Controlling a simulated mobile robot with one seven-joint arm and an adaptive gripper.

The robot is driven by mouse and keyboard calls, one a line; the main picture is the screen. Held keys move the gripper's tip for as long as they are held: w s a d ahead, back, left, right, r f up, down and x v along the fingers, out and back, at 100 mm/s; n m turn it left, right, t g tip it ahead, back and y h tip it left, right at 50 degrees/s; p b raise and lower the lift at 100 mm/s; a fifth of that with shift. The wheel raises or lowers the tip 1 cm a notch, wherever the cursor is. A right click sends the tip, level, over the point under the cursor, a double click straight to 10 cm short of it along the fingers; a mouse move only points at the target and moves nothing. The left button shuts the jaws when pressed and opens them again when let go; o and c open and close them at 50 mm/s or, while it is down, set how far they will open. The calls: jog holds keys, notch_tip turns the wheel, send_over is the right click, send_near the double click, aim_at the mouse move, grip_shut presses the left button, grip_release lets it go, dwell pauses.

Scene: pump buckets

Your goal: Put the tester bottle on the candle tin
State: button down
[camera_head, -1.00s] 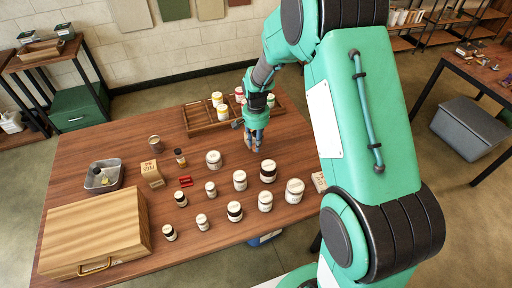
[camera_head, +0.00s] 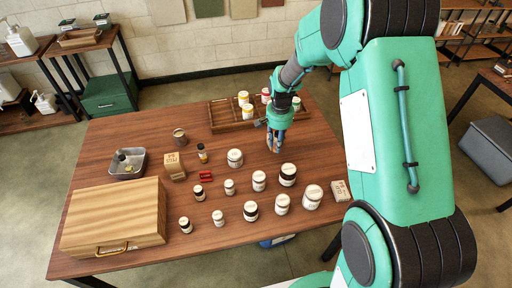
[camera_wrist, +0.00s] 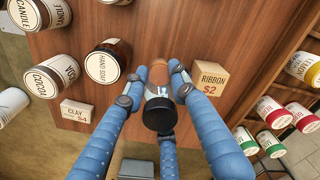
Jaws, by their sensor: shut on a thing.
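My gripper (camera_head: 274,146) hangs over the back right part of the wooden table. In the wrist view my gripper (camera_wrist: 170,70) has its blue fingers shut on a small amber bottle (camera_wrist: 158,75) with a black cap (camera_wrist: 158,112), probably the tester bottle; its label is not readable. A jar labelled CANDLE (camera_wrist: 38,12) is cut off at the upper left of the wrist view, apart from the fingers. A small brown tin (camera_head: 179,135) stands at the back left of the table; I cannot tell whether it is the candle tin.
A HAND SOAP jar (camera_wrist: 108,62) and a box reading RIBBON (camera_wrist: 209,77) stand close to the fingers. Several jars fill the table's middle. A wooden tray (camera_head: 228,118) is behind, a wooden case (camera_head: 115,215) front left, a metal tub (camera_head: 128,163) left.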

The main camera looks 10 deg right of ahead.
jog(key=s+a+n+p, duration=0.1)
jog(key=s+a+n, duration=0.1)
jog(key=s+a, duration=0.3)
jog(key=s+a+r+n+p, duration=0.1)
jog(key=s+a+n+p, duration=0.1)
jog(key=s+a, duration=0.3)
jog(key=a, duration=0.4)
jog(key=shift+a+r, duration=0.25)
jog(key=shift+r, duration=0.05)
jog(key=b, duration=0.2)
send_over(235, 154)
jog(key=shift+w+f, duration=0.1)
jog(key=shift+f, duration=0.65)
jog(key=shift+f+b, duration=0.3)
jog(key=shift+f, duration=1.45)
jog(key=shift+f, duration=0.15)
